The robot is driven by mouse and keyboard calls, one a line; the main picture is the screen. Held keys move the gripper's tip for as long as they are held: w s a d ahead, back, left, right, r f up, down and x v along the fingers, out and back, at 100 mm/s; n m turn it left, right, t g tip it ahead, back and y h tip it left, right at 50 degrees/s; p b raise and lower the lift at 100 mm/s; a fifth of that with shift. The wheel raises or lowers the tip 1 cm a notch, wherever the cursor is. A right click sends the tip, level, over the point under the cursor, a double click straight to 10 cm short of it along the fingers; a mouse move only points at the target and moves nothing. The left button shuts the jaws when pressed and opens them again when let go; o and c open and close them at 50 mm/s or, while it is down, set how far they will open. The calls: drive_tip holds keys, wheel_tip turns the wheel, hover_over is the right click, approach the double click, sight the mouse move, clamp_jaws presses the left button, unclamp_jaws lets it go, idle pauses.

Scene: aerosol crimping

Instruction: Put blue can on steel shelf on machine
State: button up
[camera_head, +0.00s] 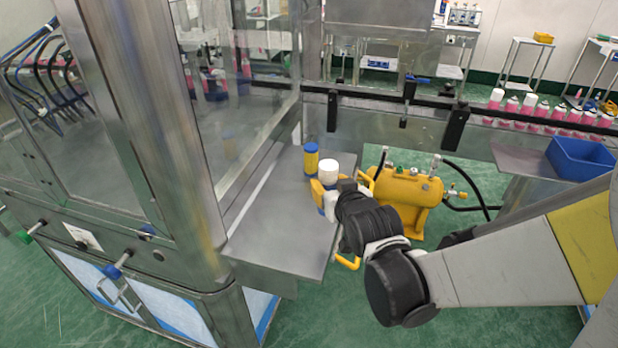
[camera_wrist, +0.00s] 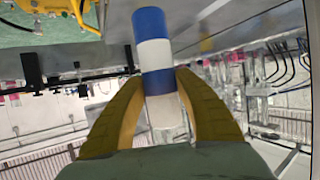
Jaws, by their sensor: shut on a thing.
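The blue can has blue and white bands in the wrist view (camera_wrist: 155,50), and its white top shows in the head view (camera_head: 328,168). My gripper (camera_head: 324,187) has its yellow fingers shut around it; they also flank it in the wrist view (camera_wrist: 160,82). The can looks upright over the outer right edge of the steel shelf (camera_head: 275,228) on the machine (camera_head: 165,120). I cannot tell whether its base touches the shelf. My gripper hides much of its body in the head view.
A yellow can with a blue cap (camera_head: 311,160) stands on the shelf just behind the held can. The shelf's front is bare. Machine glass borders it on the left. A yellow tank (camera_head: 408,195) with hoses and a blue bin (camera_head: 580,158) are to the right.

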drive_tip(key=shift+w+a+r+n+y, duration=0.25)
drive_tip(key=shift+a+r+n+y, duration=0.1)
drive_tip(key=shift+r, duration=0.15)
drive_tip(key=shift+w+a+f, duration=0.15)
drive_tip(key=shift+w+a, duration=0.1)
drive_tip(key=shift+a, duration=0.05)
drive_tip(key=shift+w+a+f+b, duration=1.05)
drive_tip(key=shift+w+a+f, duration=0.25)
drive_tip(key=shift+f, duration=0.45)
drive_tip(key=shift+w+a+f+b, duration=1.1)
drive_tip(key=shift+w+a+f, duration=0.2)
drive_tip(key=shift+f, duration=0.45)
drive_tip(key=shift+w+a+f+b, duration=1.05)
drive_tip(key=shift+w+a+f, duration=0.25)
drive_tip(key=shift+f, duration=0.45)
drive_tip(key=shift+f, duration=0.25)
drive_tip(key=o, duration=1.2)
drive_tip(key=shift+r, duration=0.1)
drive_tip(key=shift+r, duration=0.1)
